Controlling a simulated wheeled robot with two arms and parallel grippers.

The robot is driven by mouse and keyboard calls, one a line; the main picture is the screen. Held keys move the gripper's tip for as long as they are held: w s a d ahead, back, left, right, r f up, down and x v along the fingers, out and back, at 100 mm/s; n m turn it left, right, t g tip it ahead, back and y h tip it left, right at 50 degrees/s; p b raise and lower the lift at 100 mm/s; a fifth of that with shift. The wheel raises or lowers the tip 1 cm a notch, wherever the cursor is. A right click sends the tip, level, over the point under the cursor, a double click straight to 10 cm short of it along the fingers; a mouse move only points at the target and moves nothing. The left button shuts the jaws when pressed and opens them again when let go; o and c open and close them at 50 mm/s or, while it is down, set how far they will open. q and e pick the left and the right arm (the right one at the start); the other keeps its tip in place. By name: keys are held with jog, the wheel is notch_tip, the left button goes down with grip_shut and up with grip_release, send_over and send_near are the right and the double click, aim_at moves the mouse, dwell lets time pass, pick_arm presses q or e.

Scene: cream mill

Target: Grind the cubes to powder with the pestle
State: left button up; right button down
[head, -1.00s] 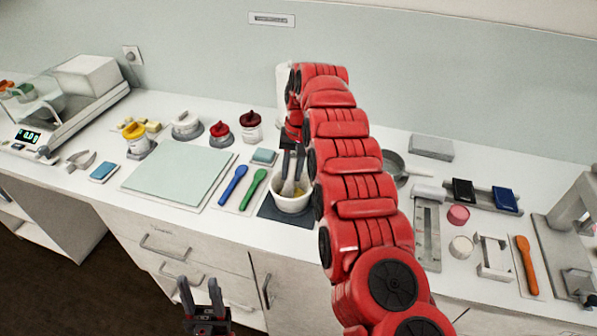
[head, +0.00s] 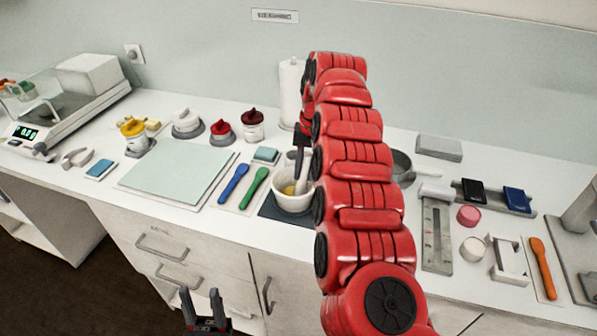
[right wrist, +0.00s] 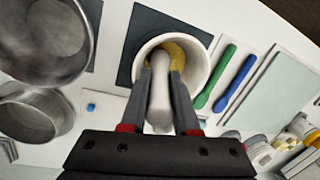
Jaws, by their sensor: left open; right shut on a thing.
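A white mortar (head: 292,204) stands on a dark mat (head: 268,209) near the counter's front edge. Yellow material lies inside it, also visible in the right wrist view (right wrist: 190,47); I cannot tell cubes from powder. My right gripper (right wrist: 163,85) is shut on the light grey pestle (right wrist: 160,100), whose lower end is inside the mortar. In the head view the pestle (head: 303,172) is partly hidden by my right arm and gripper. My left gripper (head: 201,299) is open and empty, low in front of the drawers, away from the mortar.
Blue (head: 233,184) and green (head: 254,188) spatulas lie left of the mortar, beside a pale green board (head: 177,176). Several lidded jars stand behind. A metal pan (head: 401,168) is right of my arm. An orange spatula (head: 543,268) lies far right.

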jog(key=shift+w+d, duration=0.1)
jog(key=shift+d, duration=0.05)
jog(key=shift+w+d+r+p, duration=0.1)
jog(key=shift+w+r+p, duration=0.25)
jog(key=shift+p, duration=0.85)
jog(key=p, duration=0.3)
jog(key=shift+w+d+f, duration=0.2)
jog(key=shift+w, duration=0.2)
jog(key=shift+f+p, duration=0.15)
jog(key=shift+p, duration=0.3)
jog(key=shift+s+a+f+b, duration=0.1)
jog(key=shift+a+f+b, duration=0.05)
jog(key=shift+a+b, duration=0.3)
jog(key=shift+s+a+f+b, duration=0.1)
jog(key=shift+a+f+b, duration=0.05)
jog(key=shift+a+b, duration=0.25)
jog(key=shift+s+a+b, duration=0.35)
jog(key=shift+a, duration=0.5)
jog(key=shift+f+b, duration=0.15)
jog(key=shift+b, duration=0.35)
jog(key=shift+s+b, duration=0.15)
jog(key=shift+b, duration=0.65)
jog(key=shift+s+d+b, duration=0.1)
jog(key=shift+s+b, duration=0.2)
jog(key=shift+b, duration=0.45)
jog(key=shift+s+d, duration=0.15)
jog(key=shift+s, duration=0.1)
jog(key=shift+d, duration=0.1)
jog(key=shift+d, duration=0.1)
